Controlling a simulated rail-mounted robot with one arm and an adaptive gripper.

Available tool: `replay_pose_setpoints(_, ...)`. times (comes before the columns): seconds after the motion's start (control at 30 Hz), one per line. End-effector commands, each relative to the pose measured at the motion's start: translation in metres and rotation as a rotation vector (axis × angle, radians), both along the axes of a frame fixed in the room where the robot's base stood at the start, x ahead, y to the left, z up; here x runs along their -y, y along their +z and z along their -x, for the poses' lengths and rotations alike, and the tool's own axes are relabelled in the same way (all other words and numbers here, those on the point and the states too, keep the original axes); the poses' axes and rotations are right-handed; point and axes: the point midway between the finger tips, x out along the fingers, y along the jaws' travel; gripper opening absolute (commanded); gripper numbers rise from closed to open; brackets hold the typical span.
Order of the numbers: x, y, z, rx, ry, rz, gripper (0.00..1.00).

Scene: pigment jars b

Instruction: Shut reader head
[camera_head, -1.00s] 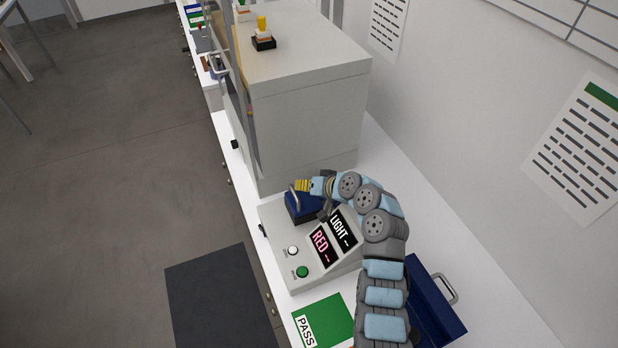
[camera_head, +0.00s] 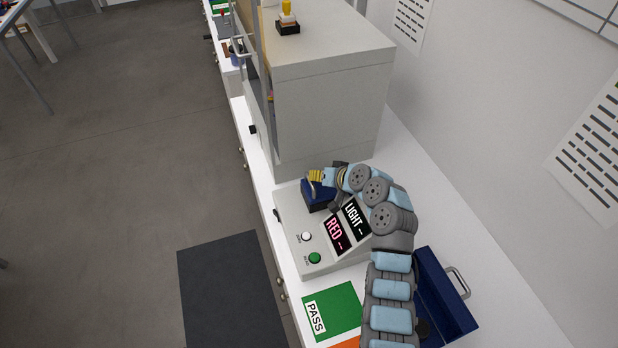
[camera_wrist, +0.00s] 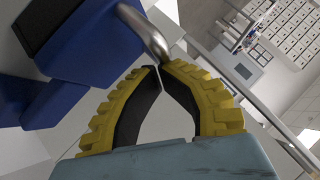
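The reader (camera_head: 294,250) is a pale grey console with RED and LIGHT displays, a white button and a green button. Its blue head (camera_head: 318,198) sits at the console's far end, with a curved metal handle (camera_head: 312,186). How far the head is tilted open is hard to tell. My gripper (camera_head: 315,176), with yellow fingers, is right beside the handle. The handle (camera_wrist: 146,32) passes just beyond the tips, and the blue head (camera_wrist: 85,45) fills the upper left. Contact is unclear.
A large grey cabinet (camera_head: 330,105) stands just behind the reader. A green PASS card (camera_head: 340,305) lies in front of it. A blue box with a metal handle (camera_head: 445,300) lies to the right of my arm. The wall is further right.

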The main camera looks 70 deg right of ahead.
Motion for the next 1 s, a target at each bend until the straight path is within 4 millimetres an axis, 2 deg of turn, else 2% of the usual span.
replay_pose_setpoints(0.27,-0.002,-0.001,-0.001,-0.002,0.004,-0.007,0.0)
replay_pose_setpoints(0.37,0.0,0.008,0.0,-0.001,0.007,-0.004,0.0)
replay_pose_setpoints(0.57,0.006,0.039,0.004,-0.001,0.014,0.002,0.0)
replay_pose_setpoints(0.77,-0.004,0.049,0.028,0.0,0.013,-0.001,0.0)
replay_pose_setpoints(1.0,-0.013,0.072,0.058,0.0,0.011,0.001,0.0)
